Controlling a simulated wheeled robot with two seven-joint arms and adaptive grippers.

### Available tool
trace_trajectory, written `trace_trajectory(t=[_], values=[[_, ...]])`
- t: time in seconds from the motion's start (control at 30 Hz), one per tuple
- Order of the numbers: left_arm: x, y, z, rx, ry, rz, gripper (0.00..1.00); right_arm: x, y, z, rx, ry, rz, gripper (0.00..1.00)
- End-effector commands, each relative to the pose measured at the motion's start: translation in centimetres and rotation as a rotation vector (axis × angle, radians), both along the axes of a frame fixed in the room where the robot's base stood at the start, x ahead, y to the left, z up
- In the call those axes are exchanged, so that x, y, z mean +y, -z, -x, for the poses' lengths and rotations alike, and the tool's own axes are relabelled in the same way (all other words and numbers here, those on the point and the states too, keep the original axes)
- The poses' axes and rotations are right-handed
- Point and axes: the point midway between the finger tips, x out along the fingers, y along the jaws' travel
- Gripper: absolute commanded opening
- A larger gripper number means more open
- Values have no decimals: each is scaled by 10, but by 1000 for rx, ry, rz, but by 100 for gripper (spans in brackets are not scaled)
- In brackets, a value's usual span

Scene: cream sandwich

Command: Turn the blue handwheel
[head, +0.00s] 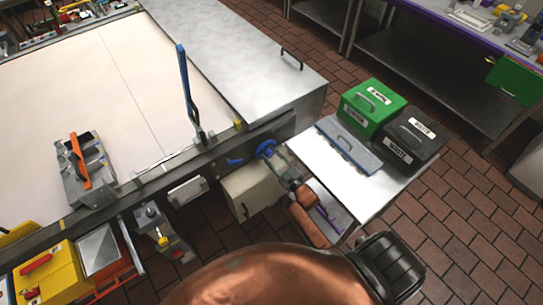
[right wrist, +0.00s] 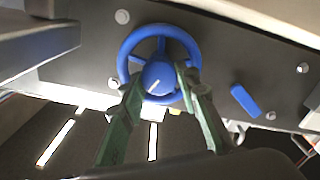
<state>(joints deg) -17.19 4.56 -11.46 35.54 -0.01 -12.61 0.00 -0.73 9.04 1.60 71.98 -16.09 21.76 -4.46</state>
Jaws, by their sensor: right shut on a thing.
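The blue handwheel (head: 266,148) is mounted on the dark side rail of the large machine, near the middle of the head view. In the right wrist view the handwheel (right wrist: 127,50) faces me, with its round rim, spokes and a hub (right wrist: 158,77) that has a pale line across it. My right gripper (head: 274,158) reaches the wheel from the lower right. In the right wrist view its two green-grey fingers (right wrist: 160,84) lie on either side of the hub, shut on the wheel. They cover part of the lower rim. My left gripper is not in view.
A blue lever (right wrist: 245,101) sits on the rail beside the wheel. A beige box (head: 250,192) is below it. A metal side table (head: 380,187) to the right carries a green box (head: 368,107) and a black box (head: 410,138). Brick floor lies open at right.

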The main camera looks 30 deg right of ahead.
Motion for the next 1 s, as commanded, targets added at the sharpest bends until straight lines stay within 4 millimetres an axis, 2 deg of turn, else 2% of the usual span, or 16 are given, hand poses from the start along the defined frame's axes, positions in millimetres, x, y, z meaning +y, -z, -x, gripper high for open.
trace_trajectory(t=[0.6, 0.63, 0.87, 1.0], values=[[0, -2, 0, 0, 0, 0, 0, -1, 2, 1, 7, 2, -41, 5], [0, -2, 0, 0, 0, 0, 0, -1, 2, 1, 7, 2, -41, 32], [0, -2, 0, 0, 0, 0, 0, 0, 1, 0, 5, 1, -40, 47], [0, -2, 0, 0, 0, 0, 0, 0, 1, 0, 4, 0, -40, 47]])
